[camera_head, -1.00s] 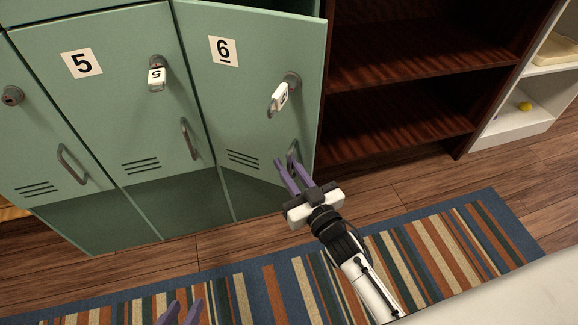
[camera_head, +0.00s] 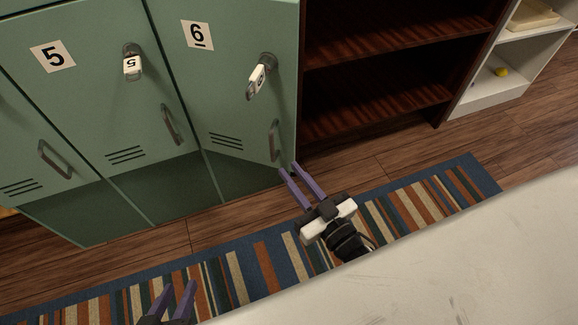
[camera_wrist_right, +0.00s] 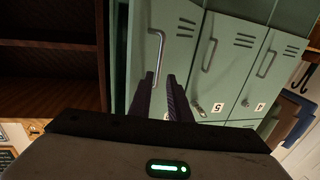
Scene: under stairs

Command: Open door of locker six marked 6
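The green door of locker six (camera_head: 225,95), marked 6, stands slightly ajar, its right side swung out. It has a grey bar handle (camera_head: 274,141) low on its right side, and a key with a white tag (camera_head: 258,80) hangs from its lock. My right gripper (camera_head: 289,169) is open and empty, just below and right of this handle. In the right wrist view, the handle (camera_wrist_right: 160,50) is just beyond the left fingertip and not between the fingers. My left gripper (camera_head: 180,286) is open and empty over the rug, well below the lockers.
Locker five (camera_head: 85,100) is shut on the left, with its own tagged key. A dark wooden shelf (camera_head: 380,110) stands right of locker six, then a white shelf (camera_head: 488,95). A striped rug (camera_head: 240,280) lies in front. A pale surface (camera_head: 440,260) fills the lower right.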

